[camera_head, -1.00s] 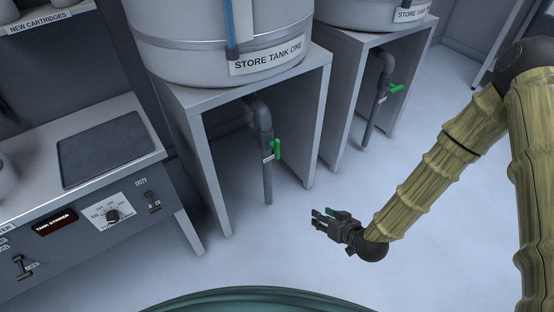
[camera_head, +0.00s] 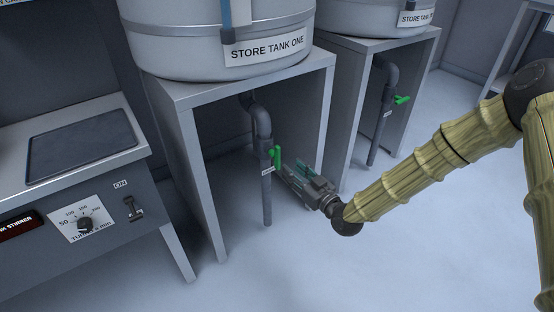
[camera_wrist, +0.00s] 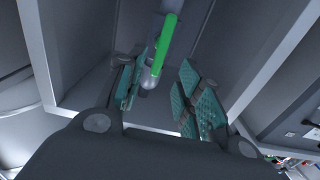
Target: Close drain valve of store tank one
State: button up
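Store tank one (camera_head: 175,45) stands on a grey stand at the upper middle of the head view. Its drain pipe (camera_head: 263,125) comes down under the stand. The drain valve's green handle (camera_head: 277,158) is on this pipe and points upright along it. In the wrist view the green handle (camera_wrist: 166,45) lies beyond the fingers, in line with the gap between them. My gripper (camera_head: 289,170) is just right of the handle in the head view. In the wrist view the fingers (camera_wrist: 158,92) are spread apart with nothing between them. I cannot tell whether a fingertip touches the handle.
The stand's front legs (camera_head: 205,185) flank the pipe. A second tank's stand (camera_head: 400,50) with its own pipe and sideways green handle (camera_head: 402,100) is to the right. A bench (camera_head: 80,150) with a dark plate and controls is at the left. The floor in front is clear.

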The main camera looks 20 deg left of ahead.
aim_at(280, 157)
jog(key=b+x, duration=0.2)
jog(key=x, duration=0.7)
jog(key=shift+w+a+b, duration=0.2)
jog(key=shift+a+b, duration=0.05)
jog(key=shift+b, duration=0.05)
grip_shut()
